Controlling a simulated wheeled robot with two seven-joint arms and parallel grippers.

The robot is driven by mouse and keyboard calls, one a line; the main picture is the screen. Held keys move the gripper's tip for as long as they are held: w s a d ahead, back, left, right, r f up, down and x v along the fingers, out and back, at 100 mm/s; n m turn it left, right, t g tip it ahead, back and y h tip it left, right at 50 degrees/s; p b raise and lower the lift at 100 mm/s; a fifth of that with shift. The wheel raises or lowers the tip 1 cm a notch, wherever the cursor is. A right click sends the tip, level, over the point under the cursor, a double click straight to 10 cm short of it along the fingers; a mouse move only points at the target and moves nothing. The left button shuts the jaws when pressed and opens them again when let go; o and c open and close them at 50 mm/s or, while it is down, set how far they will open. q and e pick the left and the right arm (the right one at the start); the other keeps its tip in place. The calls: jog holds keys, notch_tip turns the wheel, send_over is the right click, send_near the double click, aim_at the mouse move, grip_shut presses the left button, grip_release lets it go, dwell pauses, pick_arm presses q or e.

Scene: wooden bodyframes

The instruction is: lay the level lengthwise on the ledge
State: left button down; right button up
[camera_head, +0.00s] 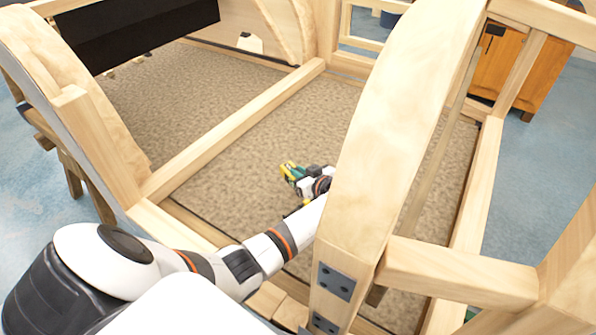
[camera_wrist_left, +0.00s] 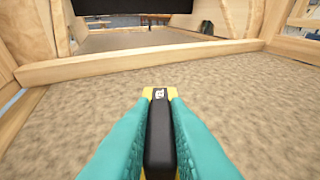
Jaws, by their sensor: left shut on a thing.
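My left gripper (camera_head: 292,173) reaches in over the carpeted floor inside the wooden frame. Its teal fingers also show in the left wrist view (camera_wrist_left: 160,104). They are shut on the level (camera_wrist_left: 159,135), a black and yellow bar that points away from the wrist between them. In the head view the level is too small and covered to make out well. No part is clearly recognisable as the ledge; a long wooden beam (camera_head: 236,131) crosses the frame beyond the gripper, apart from it. It also shows ahead in the left wrist view (camera_wrist_left: 130,64). My right gripper is out of view.
A thick curved wooden post (camera_head: 385,130) stands just right of my left forearm and hides part of the space behind it. Another curved frame (camera_head: 75,95) stands at left. A black panel (camera_head: 140,28) hangs at the back. The carpet (camera_head: 245,160) around the gripper looks clear.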

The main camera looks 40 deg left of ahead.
pick_arm(q)
jog(key=shift+f+b, duration=0.3)
jog(key=shift+f, duration=2.55)
jog(key=shift+f, duration=0.2)
jog(key=c, duration=1.4)
grip_release()
